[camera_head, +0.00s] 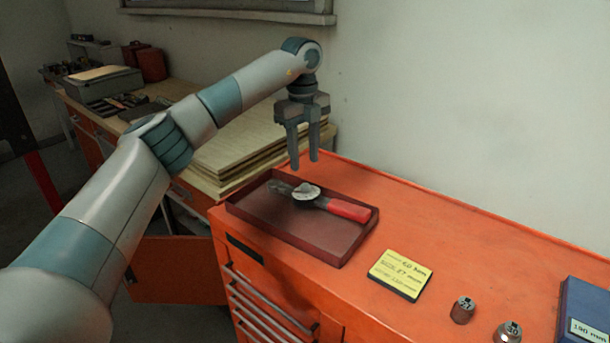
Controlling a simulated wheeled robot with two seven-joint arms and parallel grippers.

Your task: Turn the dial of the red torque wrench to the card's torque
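The red torque wrench (349,209) lies in a dark red tray (290,239) on the orange cabinet top. Its round pale dial (306,192) faces up near the grey head end; the red handle points right. A yellow card (400,272) with handwritten lines lies flat right of the tray; its top line seems to read 60 Nm, though the writing is small. My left gripper (304,164) points down above the dial and the tray's back edge, apart from the wrench. Its fingers are parted with nothing between them. My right gripper is not in view.
Two metal sockets, one (463,310) and another (508,332), stand right of the card. A blue box (585,312) with a label sits at the right edge. Stacked boards (250,150) lie on the wooden bench behind. The cabinet top behind the card is clear.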

